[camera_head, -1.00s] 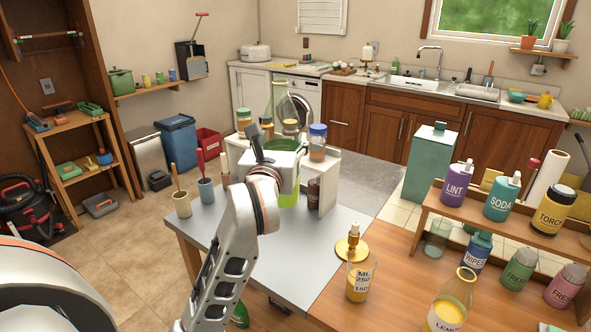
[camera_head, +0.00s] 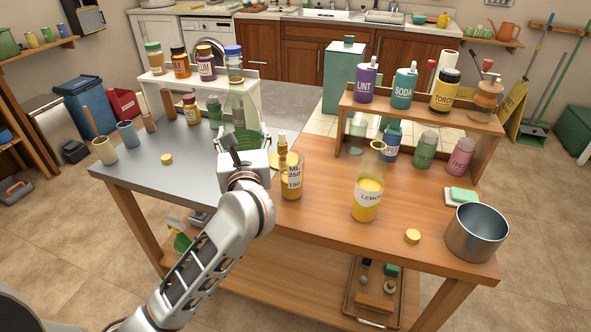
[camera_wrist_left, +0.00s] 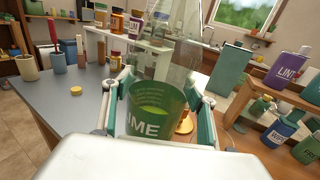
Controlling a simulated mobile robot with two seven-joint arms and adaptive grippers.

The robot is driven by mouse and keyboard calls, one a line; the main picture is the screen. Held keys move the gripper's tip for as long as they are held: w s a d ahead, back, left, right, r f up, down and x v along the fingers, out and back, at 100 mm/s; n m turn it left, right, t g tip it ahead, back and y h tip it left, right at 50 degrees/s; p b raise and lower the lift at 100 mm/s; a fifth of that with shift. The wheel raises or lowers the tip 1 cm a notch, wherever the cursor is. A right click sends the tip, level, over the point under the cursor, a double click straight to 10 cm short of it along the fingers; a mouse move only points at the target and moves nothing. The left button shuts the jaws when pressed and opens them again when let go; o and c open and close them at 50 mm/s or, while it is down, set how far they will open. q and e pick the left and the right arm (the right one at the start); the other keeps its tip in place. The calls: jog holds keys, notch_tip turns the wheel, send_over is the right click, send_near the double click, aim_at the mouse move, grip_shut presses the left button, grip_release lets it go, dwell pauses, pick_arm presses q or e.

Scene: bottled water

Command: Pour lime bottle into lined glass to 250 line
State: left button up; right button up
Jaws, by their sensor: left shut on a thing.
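My left gripper (camera_head: 240,152) is shut on the lime bottle (camera_head: 240,103), a clear green-tinted bottle with a tall neck, held about upright. I cannot make out the glass in the wrist view. My right gripper is not in view.
The open LEMON bottle (camera_head: 368,198) stands right of the glass. A yellow cap (camera_head: 413,236) and a metal pot (camera_head: 476,232) are farther right. A wooden shelf (camera_head: 425,113) with several bottles stands behind. Cups (camera_head: 104,151) stand at left; the grey mat is mostly clear.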

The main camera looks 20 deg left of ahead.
pick_arm(q)
jog(key=shift+s+d+f, duration=0.3)
jog(key=shift+d+f, duration=0.3)
jog(key=shift+f, duration=0.2)
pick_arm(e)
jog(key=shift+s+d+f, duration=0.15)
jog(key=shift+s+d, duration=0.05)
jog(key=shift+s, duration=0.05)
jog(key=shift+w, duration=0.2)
pick_arm(q)
jog(key=shift+r, duration=0.1)
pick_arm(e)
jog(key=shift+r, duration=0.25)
